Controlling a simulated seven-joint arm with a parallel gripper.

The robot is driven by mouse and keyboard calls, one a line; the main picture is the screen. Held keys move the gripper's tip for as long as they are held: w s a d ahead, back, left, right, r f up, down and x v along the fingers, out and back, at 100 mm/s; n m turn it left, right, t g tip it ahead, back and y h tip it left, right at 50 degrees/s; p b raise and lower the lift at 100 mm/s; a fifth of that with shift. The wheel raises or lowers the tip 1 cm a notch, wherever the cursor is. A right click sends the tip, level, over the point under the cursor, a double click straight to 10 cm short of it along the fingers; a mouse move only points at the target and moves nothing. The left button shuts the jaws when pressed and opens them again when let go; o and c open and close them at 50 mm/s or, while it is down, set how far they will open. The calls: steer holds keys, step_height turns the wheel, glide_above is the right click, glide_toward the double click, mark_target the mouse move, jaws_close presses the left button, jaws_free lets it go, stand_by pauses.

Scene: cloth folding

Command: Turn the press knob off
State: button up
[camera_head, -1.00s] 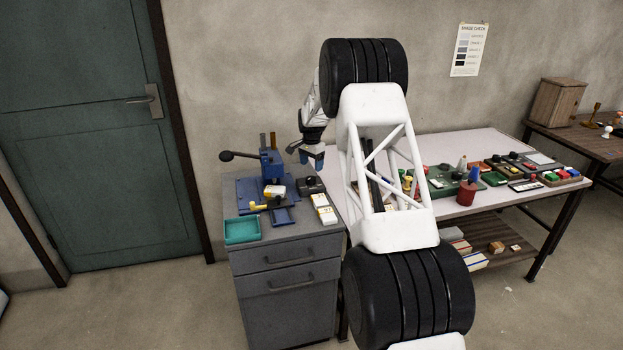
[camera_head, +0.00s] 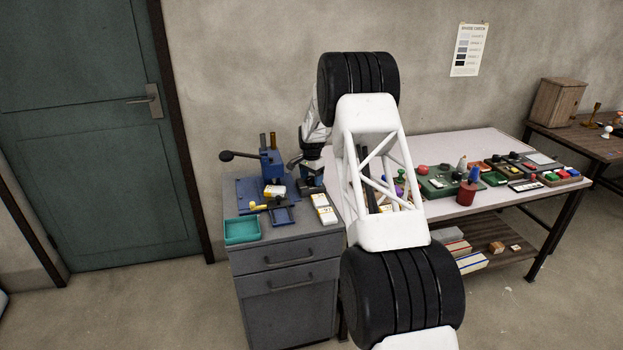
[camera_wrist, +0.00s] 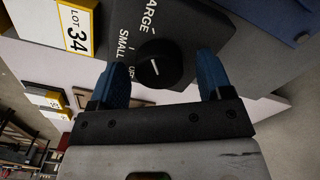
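The press knob (camera_wrist: 153,65) is a round black dial with a white pointer line. It sits on a dark box (camera_wrist: 175,30) lettered "LARGE" and "SMALL", with a third label partly hidden by the knob. In the wrist view my gripper (camera_wrist: 168,75) has its two blue fingers apart, one on each side of the knob. I cannot tell whether either finger touches it. In the head view my gripper (camera_head: 311,184) is low over the grey cabinet, right of the blue press (camera_head: 270,165), and hides the knob and most of its box.
The grey cabinet (camera_head: 290,248) also holds a teal tray (camera_head: 242,231) and white-and-yellow "LOT" boxes (camera_head: 323,212) close to my gripper. The press's black-knobbed lever sticks out left. A white table (camera_head: 480,145) with many small items stands to the right.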

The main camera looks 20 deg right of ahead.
steer(key=c, duration=0.9)
